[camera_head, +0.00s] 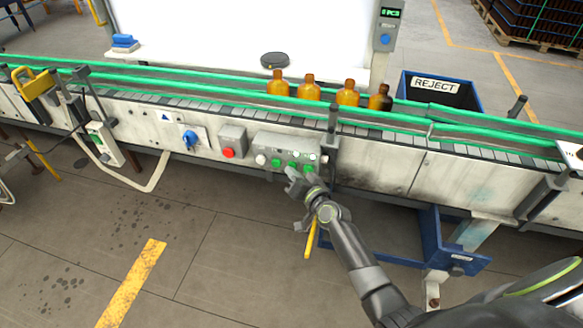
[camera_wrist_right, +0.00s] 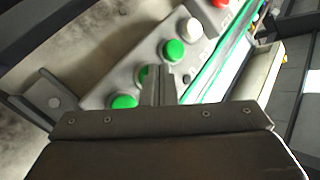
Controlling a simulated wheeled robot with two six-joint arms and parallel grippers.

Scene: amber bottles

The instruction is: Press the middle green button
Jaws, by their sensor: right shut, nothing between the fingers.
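A grey control box (camera_head: 262,142) on the conveyor's front side carries a row of three green buttons. The middle green button (camera_head: 292,166) shows in the head view, between a left green button (camera_head: 276,162) and a right one (camera_head: 308,168). In the right wrist view the middle button (camera_wrist_right: 142,74) is partly hidden behind the fingers, between the other green buttons (camera_wrist_right: 174,50) (camera_wrist_right: 124,101). My right gripper (camera_head: 291,175) is shut and empty, its tips (camera_wrist_right: 160,72) close to the middle button. I cannot tell whether they touch it. My left gripper is not in view.
A white button (camera_head: 261,159) sits left of the green ones. Further left are a red button (camera_head: 228,153) and a blue switch (camera_head: 190,139). Several amber bottles (camera_head: 309,88) stand on the conveyor above, near a blue reject bin (camera_head: 468,97). Open floor lies in front.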

